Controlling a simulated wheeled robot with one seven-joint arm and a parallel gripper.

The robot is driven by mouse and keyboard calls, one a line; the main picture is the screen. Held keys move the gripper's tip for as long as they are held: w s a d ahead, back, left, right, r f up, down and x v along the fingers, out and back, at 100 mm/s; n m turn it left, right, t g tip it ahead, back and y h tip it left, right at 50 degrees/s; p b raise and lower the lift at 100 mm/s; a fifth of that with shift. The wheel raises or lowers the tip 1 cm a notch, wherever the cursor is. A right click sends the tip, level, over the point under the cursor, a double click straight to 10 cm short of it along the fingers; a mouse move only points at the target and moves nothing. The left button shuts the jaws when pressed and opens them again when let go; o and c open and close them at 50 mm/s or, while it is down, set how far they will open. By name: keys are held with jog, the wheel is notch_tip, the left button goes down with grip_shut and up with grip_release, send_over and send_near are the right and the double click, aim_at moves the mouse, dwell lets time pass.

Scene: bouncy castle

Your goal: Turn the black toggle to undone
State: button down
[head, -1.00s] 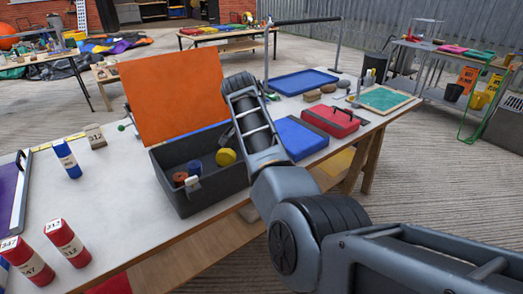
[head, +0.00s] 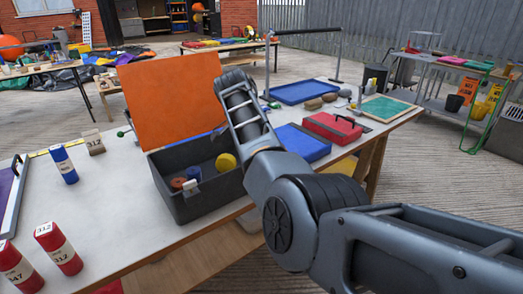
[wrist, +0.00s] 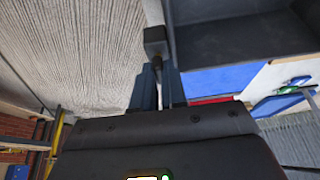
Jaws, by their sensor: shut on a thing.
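In the wrist view, my gripper (wrist: 158,72) has its two dark blue-grey fingers close together. A small black block on a thin stem, which looks like the black toggle (wrist: 155,40), shows at the fingertips, and the fingers are shut on it. Its turn position is hard to tell. In the head view my arm hides the fingers and the toggle. An open dark grey box with an upright orange panel (head: 172,97) stands just left of my arm. Its grey front wall (head: 212,196) is partly in view.
A blue case (head: 303,142) and a red case (head: 332,127) lie right of my arm. A blue tray (head: 298,92) and a green board (head: 388,107) lie beyond. Red cylinders (head: 58,247) and a blue cylinder (head: 63,164) stand at left. The white tabletop between is clear.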

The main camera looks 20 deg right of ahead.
jog(key=c, duration=1.2)
grip_release()
jog(key=shift+r, duration=0.1)
jog(key=v, duration=0.7)
jog(key=shift+a+r, duration=0.1)
jog(key=shift+r, duration=0.2)
jog(key=shift+s, duration=0.1)
